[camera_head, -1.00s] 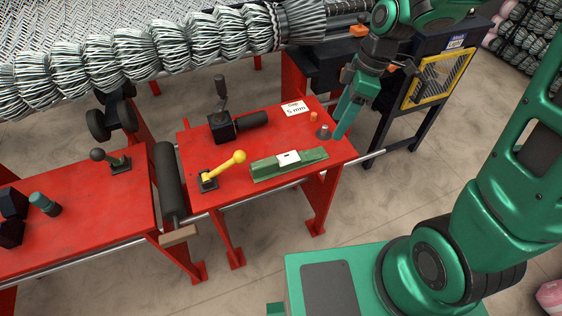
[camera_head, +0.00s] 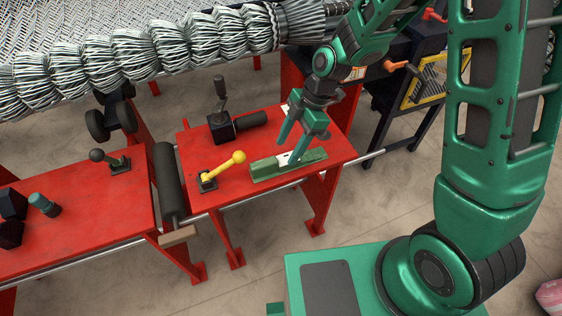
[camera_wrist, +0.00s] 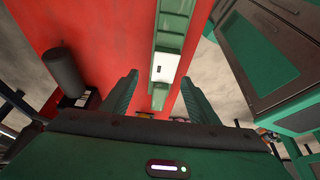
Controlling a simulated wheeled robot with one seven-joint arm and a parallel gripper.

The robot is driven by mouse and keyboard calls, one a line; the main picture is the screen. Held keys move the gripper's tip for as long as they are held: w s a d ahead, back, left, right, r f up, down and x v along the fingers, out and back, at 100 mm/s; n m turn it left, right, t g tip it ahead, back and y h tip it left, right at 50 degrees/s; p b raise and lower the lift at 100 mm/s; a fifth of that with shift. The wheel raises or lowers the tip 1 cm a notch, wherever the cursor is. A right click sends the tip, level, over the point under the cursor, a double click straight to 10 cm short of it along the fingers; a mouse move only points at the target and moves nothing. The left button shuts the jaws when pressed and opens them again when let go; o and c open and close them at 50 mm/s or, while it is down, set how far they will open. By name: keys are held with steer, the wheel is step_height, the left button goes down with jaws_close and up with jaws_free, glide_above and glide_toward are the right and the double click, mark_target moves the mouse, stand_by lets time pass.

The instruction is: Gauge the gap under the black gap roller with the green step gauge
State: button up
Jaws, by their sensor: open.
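The green step gauge (camera_head: 262,171) lies flat on the red table, with a white patch (camera_wrist: 165,66) on its middle. My gripper (camera_head: 288,153) is open above the middle of the gauge, pointing down. In the wrist view the two fingers stand on either side of the gauge, apart from each other. I cannot tell how far the tips are above the table. The black gap roller (camera_head: 251,121), a short cylinder, reaches out from a black block (camera_head: 221,127) with an upright crank, behind the gauge. The roller also shows left of the gauge in the wrist view (camera_wrist: 65,72).
A yellow lever (camera_head: 225,165) stands at the gauge's left. A longer dark roller (camera_head: 171,185) hangs between the two red tables. The left table (camera_head: 75,220) carries a dark knob lever and a teal cylinder. A big woven roll (camera_head: 130,55) crosses the back.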

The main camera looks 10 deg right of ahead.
mark_target(282, 159)
steer(key=shift+s+x, duration=0.15)
steer(key=shift+x, duration=1)
steer(key=shift+s+x, duration=0.15)
steer(key=shift+x, duration=0.95)
steer(key=shift+r, duration=0.1)
steer(key=c, duration=1.2)
steer(key=shift+r, duration=0.1)
steer(key=shift+a+r, duration=0.1)
steer(key=shift+r, duration=0.4)
step_height(282, 159, up, 3)
steer(key=shift+r, duration=0.1)
steer(key=s+a+r, duration=0.6)
steer(key=s, duration=0.3)
steer(key=shift+s+a+r, duration=0.25)
steer(key=shift+a+r, duration=0.05)
